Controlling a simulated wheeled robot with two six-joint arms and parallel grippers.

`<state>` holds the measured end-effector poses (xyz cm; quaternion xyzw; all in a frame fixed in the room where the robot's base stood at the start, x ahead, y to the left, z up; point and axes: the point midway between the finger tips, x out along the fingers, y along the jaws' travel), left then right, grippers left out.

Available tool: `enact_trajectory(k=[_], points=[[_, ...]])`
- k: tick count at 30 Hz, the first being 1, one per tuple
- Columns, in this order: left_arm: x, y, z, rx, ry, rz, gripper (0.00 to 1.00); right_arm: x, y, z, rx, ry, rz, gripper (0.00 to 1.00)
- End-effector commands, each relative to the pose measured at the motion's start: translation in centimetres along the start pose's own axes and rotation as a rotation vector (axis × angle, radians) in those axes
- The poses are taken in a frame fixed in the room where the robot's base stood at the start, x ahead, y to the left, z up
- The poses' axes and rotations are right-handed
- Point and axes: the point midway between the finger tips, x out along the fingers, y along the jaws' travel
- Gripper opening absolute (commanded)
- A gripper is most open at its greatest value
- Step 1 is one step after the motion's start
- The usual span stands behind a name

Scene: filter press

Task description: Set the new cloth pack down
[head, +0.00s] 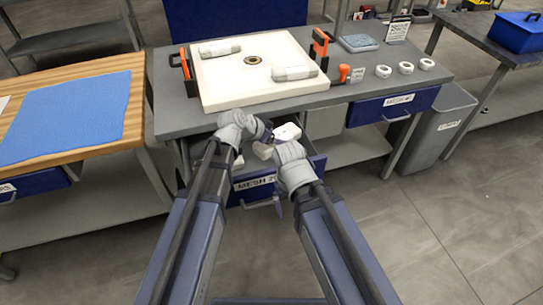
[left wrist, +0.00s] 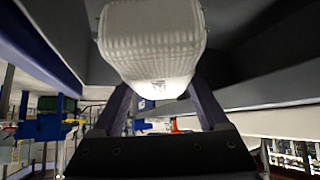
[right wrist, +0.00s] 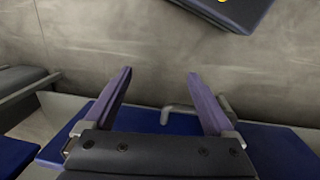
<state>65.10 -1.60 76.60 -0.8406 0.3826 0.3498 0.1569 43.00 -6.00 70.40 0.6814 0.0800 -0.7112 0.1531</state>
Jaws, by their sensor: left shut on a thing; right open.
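My left gripper (left wrist: 160,92) is shut on a white, ribbed cloth pack (left wrist: 152,42), which fills the top of the left wrist view. In the head view that gripper (head: 267,130) is low at the bench front, over the open drawer labelled MESH (head: 256,184). White packs (head: 287,132) show there between my wrists; which one is held is hard to tell. My right gripper (right wrist: 158,74) is open and empty, with the drawer's handle (right wrist: 185,112) and floor below it. Two white rolled packs (head: 220,47) (head: 295,73) lie on the white filter plate (head: 250,92).
Orange-and-black clamps (head: 320,42) flank the plate on the grey bench (head: 340,95). White rings (head: 405,68) and a blue-grey pad (head: 358,43) sit at its right. A wooden table with a blue mat (head: 70,115) stands left. A grey bin (head: 447,120) stands right.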

Motion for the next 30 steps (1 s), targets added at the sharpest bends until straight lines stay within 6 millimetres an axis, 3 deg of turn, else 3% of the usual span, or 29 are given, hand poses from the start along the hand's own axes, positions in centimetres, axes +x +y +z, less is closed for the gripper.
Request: enact_trajectory(k=[1,12,22,30], points=[[1.4,0.0,1.4,0.0,0.0,0.0,0.08,2.0,-0.2,-0.1,0.0,0.0,0.0,0.9],[5.7,0.0,5.7,0.0,0.0,0.0,0.08,8.1,-0.8,-0.5,0.0,0.0,0.0,0.9],[6.1,-0.5,5.7,-0.001,0.0,0.0,0.08,8.3,-0.8,-0.5,0.0,0.0,0.0,0.9],[7.3,-4.4,4.5,-0.001,0.0,-0.002,0.08,8.3,-0.8,-0.5,0.0,0.0,0.0,0.9]])
